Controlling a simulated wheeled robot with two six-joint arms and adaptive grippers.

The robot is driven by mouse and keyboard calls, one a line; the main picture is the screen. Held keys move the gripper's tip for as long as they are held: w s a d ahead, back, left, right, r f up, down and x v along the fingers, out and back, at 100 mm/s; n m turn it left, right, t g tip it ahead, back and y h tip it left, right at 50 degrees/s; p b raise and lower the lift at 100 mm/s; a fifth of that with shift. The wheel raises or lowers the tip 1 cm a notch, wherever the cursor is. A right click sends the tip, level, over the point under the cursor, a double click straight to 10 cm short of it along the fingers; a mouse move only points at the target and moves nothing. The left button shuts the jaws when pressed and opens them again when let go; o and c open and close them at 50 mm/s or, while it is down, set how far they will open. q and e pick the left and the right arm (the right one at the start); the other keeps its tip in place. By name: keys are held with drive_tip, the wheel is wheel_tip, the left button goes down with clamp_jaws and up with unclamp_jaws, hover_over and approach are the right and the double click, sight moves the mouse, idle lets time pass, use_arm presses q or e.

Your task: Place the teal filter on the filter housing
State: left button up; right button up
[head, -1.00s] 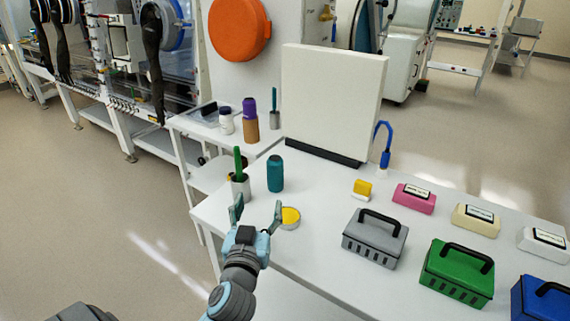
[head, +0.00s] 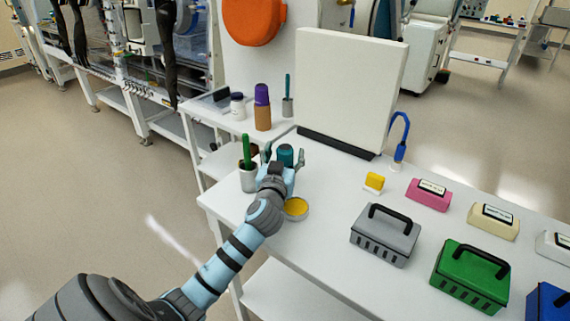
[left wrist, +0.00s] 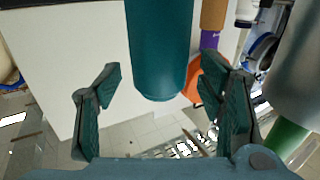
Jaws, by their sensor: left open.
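The teal filter (head: 286,153) is a teal cylinder standing on the near white table. My left gripper (head: 284,157) is open around it, with one finger on each side and no clear grip. In the left wrist view the filter (left wrist: 158,45) comes down between the open fingers of the left gripper (left wrist: 163,85), with gaps on both sides. A low round grey dish with a yellow inside (head: 296,207) sits in front of the filter, beside my left arm; it may be the filter housing, but I cannot tell. My right gripper is not in view.
A pen cup (head: 248,179) with a green marker stands close left of my gripper. A large white panel (head: 352,90) stands behind. A yellow block (head: 374,181), a grey toolbox (head: 385,235) and a green toolbox (head: 470,277) are to the right. Table space between dish and block is clear.

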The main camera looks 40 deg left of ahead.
use_arm(q)
drive_tip(key=c, duration=1.5)
wheel_tip(320, 180, up, 20)
drive_tip(key=p, duration=0.6)
drive_tip(key=d+r+m+t+h, duration=0.2)
drive_tip(key=d+r+m+h, duration=0.15)
drive_tip(key=d+r, duration=0.2)
drive_tip(key=s+d+f+m+g+h, duration=0.1)
drive_tip(key=s+d+f+m+h, duration=0.2)
drive_tip(key=s+d+h, duration=0.3)
drive_tip(key=s+d+f+m+h, duration=0.3)
drive_tip(key=s+d+h, duration=0.15)
drive_tip(key=d, duration=0.45)
drive_tip(key=s+d+f+m+g+h, duration=0.1)
drive_tip(key=s+d+f+m+h, duration=0.1)
drive_tip(key=s+f, duration=0.6)
wheel_tip(320, 180, down, 4)
drive_tip(key=shift+s+d+f+h, duration=0.3)
drive_tip(key=shift+d+h, duration=0.2)
drive_tip(key=shift+h, duration=0.1)
